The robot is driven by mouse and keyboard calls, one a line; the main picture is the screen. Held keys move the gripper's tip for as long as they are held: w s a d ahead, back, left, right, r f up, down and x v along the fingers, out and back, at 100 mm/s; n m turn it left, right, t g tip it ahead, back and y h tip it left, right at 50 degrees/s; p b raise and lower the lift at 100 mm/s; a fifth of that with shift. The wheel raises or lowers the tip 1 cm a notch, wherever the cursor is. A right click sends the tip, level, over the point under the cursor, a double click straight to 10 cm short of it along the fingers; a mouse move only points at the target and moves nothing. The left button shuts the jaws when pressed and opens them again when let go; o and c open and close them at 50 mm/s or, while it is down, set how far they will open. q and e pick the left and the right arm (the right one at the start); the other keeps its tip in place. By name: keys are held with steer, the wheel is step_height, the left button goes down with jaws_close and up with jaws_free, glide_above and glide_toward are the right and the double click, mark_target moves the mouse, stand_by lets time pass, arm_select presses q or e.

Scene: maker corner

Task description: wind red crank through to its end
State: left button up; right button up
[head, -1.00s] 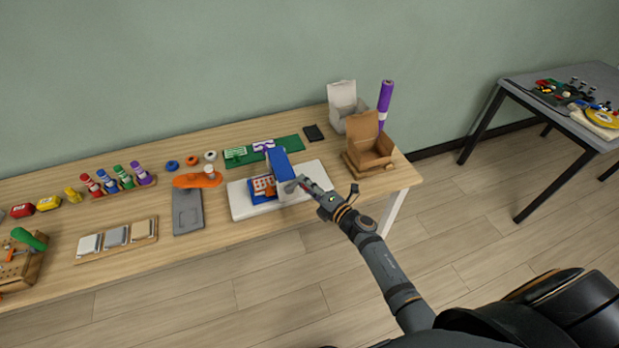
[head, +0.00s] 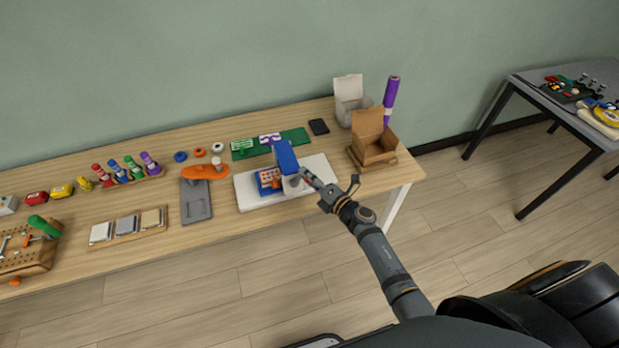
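A blue machine (head: 285,156) stands on a white base plate (head: 250,198) near the table's front edge. An orange-and-white gridded part (head: 268,180) sits under its left side, and a grey round part shows on its right side. My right gripper (head: 308,178) reaches in from the right, with its fingertips at or very near this side. Whether the fingers are open or shut on something is too small to tell. My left gripper is out of view.
A grey plate (head: 196,207) and an orange tool (head: 203,171) lie to the left.

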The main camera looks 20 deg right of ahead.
steer(key=shift+o, duration=0.8)
steer(key=shift+w+a+f, duration=0.1)
steer(key=shift+s+d, duration=0.2)
steer(key=shift+s, duration=0.15)
steer(key=v, duration=1.1)
steer(key=shift+s, duration=0.1)
